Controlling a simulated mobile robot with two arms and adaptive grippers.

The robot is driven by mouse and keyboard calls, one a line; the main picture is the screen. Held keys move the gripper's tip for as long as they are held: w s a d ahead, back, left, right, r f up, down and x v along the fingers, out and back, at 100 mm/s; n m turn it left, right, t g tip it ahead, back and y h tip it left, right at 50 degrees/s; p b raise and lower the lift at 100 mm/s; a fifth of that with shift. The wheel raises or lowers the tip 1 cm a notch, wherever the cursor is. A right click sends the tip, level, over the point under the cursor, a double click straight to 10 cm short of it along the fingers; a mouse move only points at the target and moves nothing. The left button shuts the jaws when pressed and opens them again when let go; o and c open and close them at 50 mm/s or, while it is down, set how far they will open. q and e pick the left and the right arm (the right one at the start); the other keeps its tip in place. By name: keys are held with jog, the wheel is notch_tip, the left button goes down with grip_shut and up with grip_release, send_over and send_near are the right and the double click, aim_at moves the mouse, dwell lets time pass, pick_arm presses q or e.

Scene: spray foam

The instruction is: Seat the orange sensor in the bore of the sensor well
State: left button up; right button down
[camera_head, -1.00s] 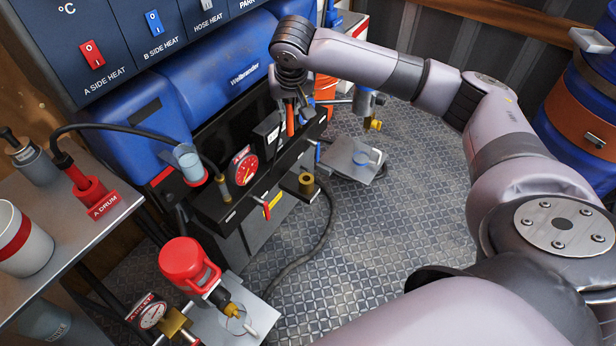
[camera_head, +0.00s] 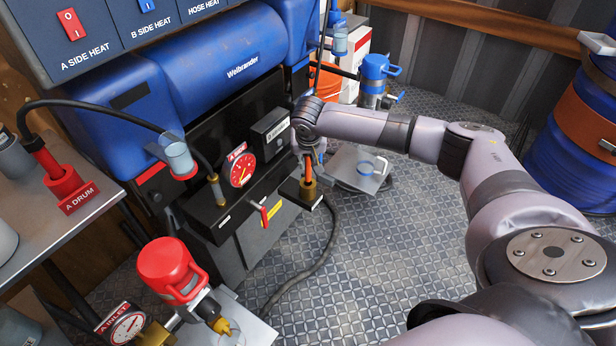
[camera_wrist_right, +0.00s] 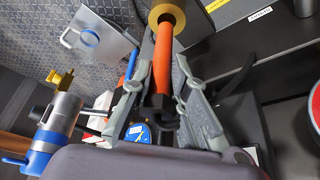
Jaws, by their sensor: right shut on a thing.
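The orange sensor (camera_head: 308,167) hangs roughly upright in my right gripper (camera_head: 313,158) in the head view. In the right wrist view the sensor (camera_wrist_right: 163,62) lies between the closed fingers of the gripper (camera_wrist_right: 163,100). The brass sensor well (camera_head: 308,190) stands on a small dark block, just below the gripper. Its round top also shows in the right wrist view (camera_wrist_right: 168,14), where the sensor's far end meets or overlaps the bore. I cannot tell how deep the tip is. My left gripper is in neither view.
A red pressure gauge (camera_head: 242,168) and a red-handled valve (camera_head: 264,214) are left of the well. A metal plate with a blue ring (camera_head: 366,167) is to the right. A hose (camera_head: 329,245) runs over the floor. The blue machine (camera_head: 215,75) stands behind.

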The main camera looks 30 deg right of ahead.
aim_at(308, 170)
notch_tip(308, 170, down, 6)
jog(key=shift+r+b, duration=0.1)
jog(key=shift+b, duration=0.5)
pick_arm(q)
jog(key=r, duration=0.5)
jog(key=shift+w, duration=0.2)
pick_arm(e)
jog(key=c, duration=1.6)
grip_release()
jog(key=shift+o, duration=0.2)
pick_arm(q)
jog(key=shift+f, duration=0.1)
